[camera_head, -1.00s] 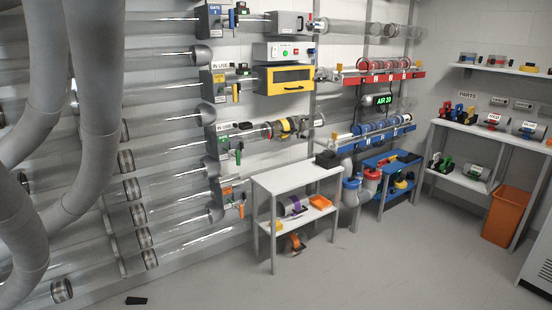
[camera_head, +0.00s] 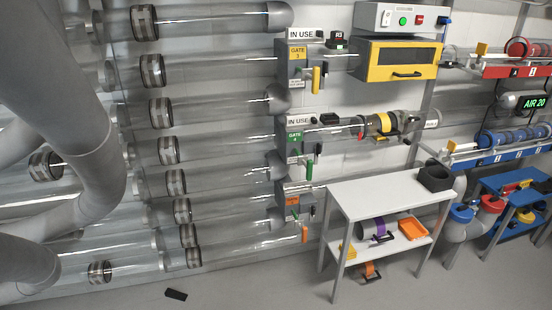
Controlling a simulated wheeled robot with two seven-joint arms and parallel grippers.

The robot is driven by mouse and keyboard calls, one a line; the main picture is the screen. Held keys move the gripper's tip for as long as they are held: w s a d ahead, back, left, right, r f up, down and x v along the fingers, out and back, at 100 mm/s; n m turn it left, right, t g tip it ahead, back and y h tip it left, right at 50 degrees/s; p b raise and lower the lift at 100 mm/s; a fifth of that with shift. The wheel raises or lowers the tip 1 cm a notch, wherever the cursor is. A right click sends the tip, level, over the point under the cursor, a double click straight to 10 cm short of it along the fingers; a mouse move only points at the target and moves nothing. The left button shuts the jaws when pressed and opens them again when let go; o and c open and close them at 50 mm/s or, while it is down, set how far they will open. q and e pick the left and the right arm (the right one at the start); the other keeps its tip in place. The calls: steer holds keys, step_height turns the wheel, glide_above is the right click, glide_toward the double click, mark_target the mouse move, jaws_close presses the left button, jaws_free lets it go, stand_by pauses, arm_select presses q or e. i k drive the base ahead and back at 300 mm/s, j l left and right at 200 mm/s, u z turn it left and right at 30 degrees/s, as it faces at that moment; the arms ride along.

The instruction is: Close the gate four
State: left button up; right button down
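Gate 4 (camera_head: 294,146) is a grey unit on the wall with a green label, on a clear tube line near the picture's middle. A green handle (camera_head: 309,169) hangs down at its lower right. An "IN USE" sign (camera_head: 299,121) is above it. A clear tube (camera_head: 230,148) runs into it from the left, and a tube with a yellow-banded fitting (camera_head: 380,124) continues to the right. I cannot tell from this view whether the gate is open or shut inside. Neither of my grippers is in view.
Gate 3 (camera_head: 298,56) with a yellow handle is above, and an orange-handled gate (camera_head: 293,194) is below. A white table (camera_head: 385,192) with a black holder (camera_head: 436,177) stands to the right. A small black object (camera_head: 176,294) lies on open floor.

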mark_target(302, 160)
steer(key=i+l+u, duration=0.6)
steer(key=i, duration=0.2)
